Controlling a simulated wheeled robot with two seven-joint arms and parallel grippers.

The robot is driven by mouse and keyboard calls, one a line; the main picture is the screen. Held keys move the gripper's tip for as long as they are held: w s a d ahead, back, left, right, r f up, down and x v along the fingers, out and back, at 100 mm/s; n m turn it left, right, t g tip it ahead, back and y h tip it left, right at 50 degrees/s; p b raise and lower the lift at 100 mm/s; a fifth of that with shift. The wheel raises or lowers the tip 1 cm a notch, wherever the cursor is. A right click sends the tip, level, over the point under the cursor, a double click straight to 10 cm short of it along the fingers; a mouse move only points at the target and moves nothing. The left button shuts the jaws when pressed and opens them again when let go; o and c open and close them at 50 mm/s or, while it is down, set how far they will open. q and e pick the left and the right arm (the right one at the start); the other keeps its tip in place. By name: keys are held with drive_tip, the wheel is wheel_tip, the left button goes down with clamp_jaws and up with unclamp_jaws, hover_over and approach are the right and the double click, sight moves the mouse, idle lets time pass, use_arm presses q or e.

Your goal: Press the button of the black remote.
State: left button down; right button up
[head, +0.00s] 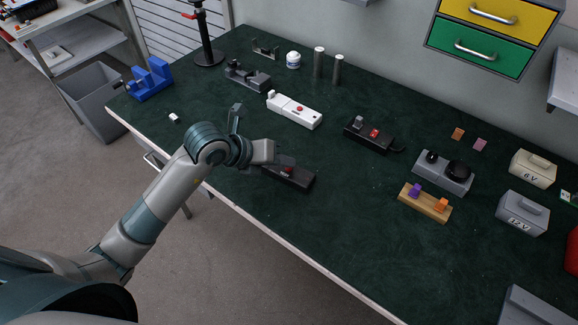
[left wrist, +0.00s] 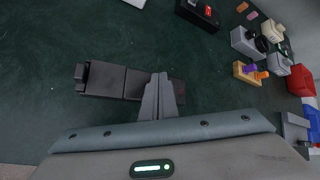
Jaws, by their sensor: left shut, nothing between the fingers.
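The black remote (head: 298,180) lies on the green bench top near its front edge, with a red button (head: 289,170) on top. My left gripper (head: 287,161) is shut and empty, its fingertips over the remote beside the red button. I cannot tell whether they touch it. In the left wrist view the shut fingers (left wrist: 158,97) cover part of the remote (left wrist: 105,80), and the button is hidden. My right gripper is in neither view.
A white remote (head: 294,109) with a red button lies behind my left gripper. A black box (head: 370,134) with a red switch and a cable lies to the right. A wooden block (head: 425,203) with purple and orange parts stands further right. The bench front right of the remote is clear.

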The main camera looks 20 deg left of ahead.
sight(285, 171)
use_arm(q)
drive_tip(key=shift+f, duration=0.15)
drive_tip(key=shift+r+p, duration=0.5)
drive_tip(key=shift+r, duration=0.15)
drive_tip(key=shift+r, duration=0.1)
wheel_tip(285, 171, up, 6)
drive_tip(key=p, duration=0.4)
drive_tip(key=shift+p, duration=0.35)
idle(0.6)
